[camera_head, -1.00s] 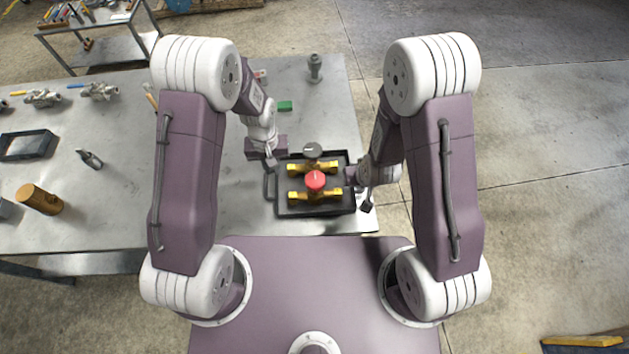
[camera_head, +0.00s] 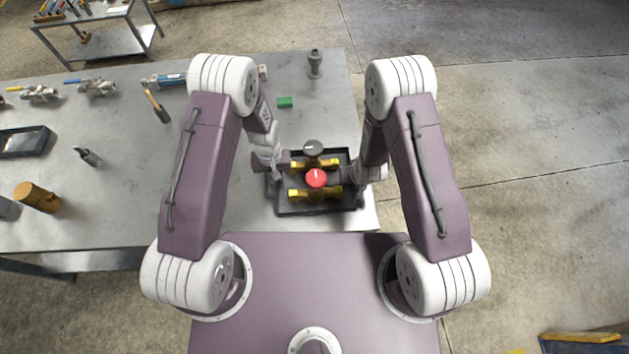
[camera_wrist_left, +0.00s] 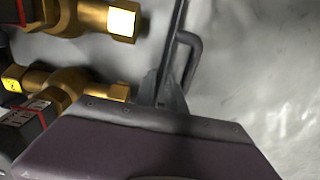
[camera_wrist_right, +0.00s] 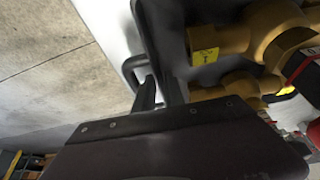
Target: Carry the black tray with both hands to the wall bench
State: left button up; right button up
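The black tray (camera_head: 318,208) lies level at the right end of the metal table, seen in the head view. Two brass valves lie in it, one with a red knob (camera_head: 316,178) and one with a dark grey knob (camera_head: 313,148). My left gripper (camera_wrist_left: 160,90) is at the tray's left side; its fingers are close together on the tray wall (camera_wrist_left: 178,35), beside the loop handle. My right gripper (camera_wrist_right: 160,92) is likewise shut on the opposite wall (camera_wrist_right: 158,30), beside its handle. I cannot tell whether the tray is clear of the tabletop.
A shelf cart (camera_head: 95,30) stands at the back left. Open floor (camera_head: 500,130) lies to the right.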

pick_arm(q)
grip_shut()
pick_arm(e)
grip_shut()
pick_arm(q)
jog(key=shift+r, duration=0.1)
pick_arm(e)
jog(key=shift+r, duration=0.15)
dwell(0.9)
